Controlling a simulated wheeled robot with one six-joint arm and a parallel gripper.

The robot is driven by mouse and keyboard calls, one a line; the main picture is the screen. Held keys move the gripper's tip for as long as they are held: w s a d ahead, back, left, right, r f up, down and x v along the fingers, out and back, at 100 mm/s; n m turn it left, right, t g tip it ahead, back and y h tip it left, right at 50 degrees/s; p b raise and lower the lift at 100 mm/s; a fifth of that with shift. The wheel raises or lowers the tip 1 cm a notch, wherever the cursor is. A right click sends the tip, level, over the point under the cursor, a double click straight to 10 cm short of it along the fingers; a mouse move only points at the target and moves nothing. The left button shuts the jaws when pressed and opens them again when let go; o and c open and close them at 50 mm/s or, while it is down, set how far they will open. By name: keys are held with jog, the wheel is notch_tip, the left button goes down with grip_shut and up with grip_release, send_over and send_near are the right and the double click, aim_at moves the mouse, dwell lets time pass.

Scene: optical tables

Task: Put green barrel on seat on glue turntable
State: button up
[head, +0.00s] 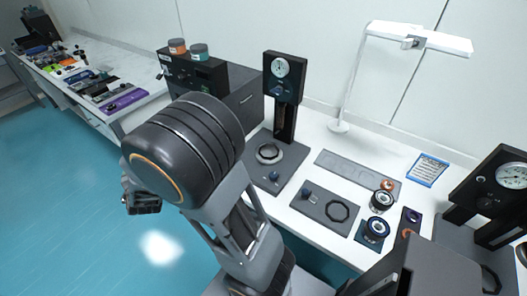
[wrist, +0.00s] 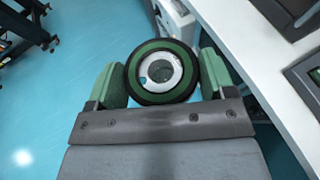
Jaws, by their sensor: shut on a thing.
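In the wrist view my gripper (wrist: 162,76) is shut on the green barrel (wrist: 145,53), a round black-edged piece with a green ring and a pale centre with a hole. A green pad is on each side of it. In the head view only part of my gripper (head: 143,204) shows, over the floor left of the table; the barrel is hidden there. A grey plate with a dark ring (head: 338,211) and a gauge stand with a pale ring seat (head: 269,153) are on the table. I cannot tell which is the glue turntable.
Two dark lens barrels (head: 381,201) stand right of the ring plate. A long tray (head: 350,172), a white lamp (head: 340,126) and a blue-edged card (head: 428,169) are behind. A second gauge stand (head: 510,175) is at right. Open floor is at left.

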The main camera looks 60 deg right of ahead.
jog(key=s+d+r+m+g+h+b, duration=0.2)
jog(key=s+d+m+g+h, duration=0.15)
jog(key=d, duration=0.55)
jog(key=s+d+r+m+g+h+b, duration=0.25)
jog(key=d+m+h, duration=0.2)
jog(key=d, duration=0.45)
jog(key=s+d+m+g+b, duration=0.2)
jog(key=s+d+m+g, duration=0.35)
jog(key=s, duration=0.25)
jog(key=s+d+m+g+b, duration=0.1)
jog(key=s+d+m+g, duration=0.4)
jog(key=s, duration=0.4)
jog(key=shift+n+g+y, duration=0.35)
jog(key=shift+g+y, duration=0.05)
jog(key=shift+g, duration=0.15)
jog(key=w+d+f, duration=0.1)
jog(key=d+f, duration=0.2)
jog(key=d, duration=0.1)
jog(key=w+d+f, duration=0.2)
jog(key=d+f, duration=0.1)
jog(key=f, duration=0.1)
jog(key=w+d+f, duration=0.1)
jog(key=d+f, duration=0.2)
jog(key=d, duration=0.1)
jog(key=shift+w+d+f+p, duration=0.2)
jog(key=shift+d+f+p, duration=0.1)
jog(key=shift+p, duration=0.05)
jog(key=shift+f, duration=1.45)
jog(key=shift+f, duration=0.15)
